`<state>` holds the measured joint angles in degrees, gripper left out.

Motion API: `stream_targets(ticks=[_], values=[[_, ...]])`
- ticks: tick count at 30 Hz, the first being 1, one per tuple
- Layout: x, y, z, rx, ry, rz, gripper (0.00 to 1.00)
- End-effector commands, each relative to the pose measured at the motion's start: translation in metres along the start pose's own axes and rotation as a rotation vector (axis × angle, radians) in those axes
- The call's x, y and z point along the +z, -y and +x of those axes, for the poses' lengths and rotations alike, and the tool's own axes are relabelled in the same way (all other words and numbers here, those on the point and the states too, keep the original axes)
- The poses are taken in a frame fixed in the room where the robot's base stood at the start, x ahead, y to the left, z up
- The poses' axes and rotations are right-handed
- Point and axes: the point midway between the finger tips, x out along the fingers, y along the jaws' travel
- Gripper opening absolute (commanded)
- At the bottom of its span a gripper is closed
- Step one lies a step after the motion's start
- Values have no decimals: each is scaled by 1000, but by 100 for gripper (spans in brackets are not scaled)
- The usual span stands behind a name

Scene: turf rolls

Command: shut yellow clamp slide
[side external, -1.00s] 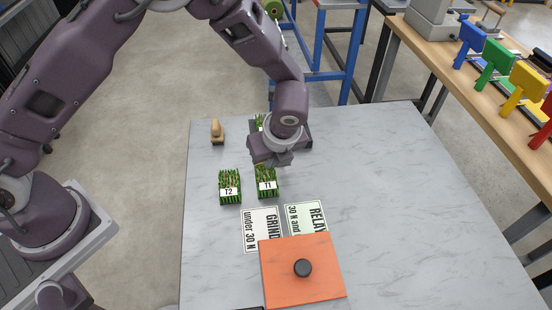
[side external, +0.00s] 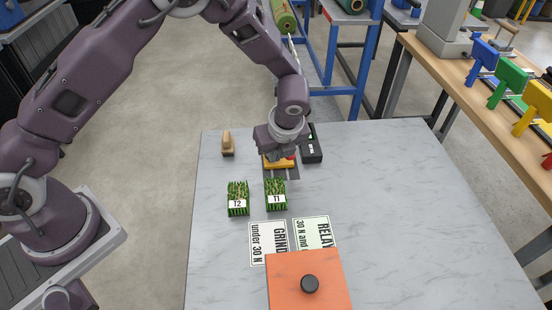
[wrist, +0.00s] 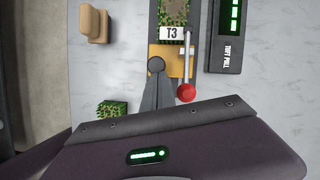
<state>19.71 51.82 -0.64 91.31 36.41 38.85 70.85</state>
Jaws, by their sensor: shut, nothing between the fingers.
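The yellow clamp slide (wrist: 174,64) sits at the near end of a dark fixture, just below the turf piece labelled T3 (wrist: 173,20) in the wrist view. A grey rod with a red ball knob (wrist: 186,93) lies along the slide's right side. My gripper (wrist: 156,67) is shut and empty, its fingertips over the slide's left part; whether they touch it I cannot tell. In the side view, my gripper (side external: 277,154) is low over the yellow slide (side external: 279,164) and hides much of the fixture.
A black force readout (side external: 311,150) stands right of the fixture and a wooden block (side external: 228,144) to its left. Turf pieces T2 (side external: 238,200) and T1 (side external: 276,196) stand in front. Two labelled cards and an orange board (side external: 290,285) lie nearer. The table's right side is clear.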

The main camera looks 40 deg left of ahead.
Motion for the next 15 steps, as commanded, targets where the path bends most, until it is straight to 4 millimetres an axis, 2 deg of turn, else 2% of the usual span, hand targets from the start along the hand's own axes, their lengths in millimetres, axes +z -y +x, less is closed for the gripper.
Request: stream_targets(ticks=[7, 10, 13, 15], values=[[0, 0, 0, 0, 3, 0, 0], [-12, 0, -5, -2, 2, 2, 0], [-38, 0, -15, -3, 1, 6, 0], [-37, 2, -37, -7, 2, -2, 0]])
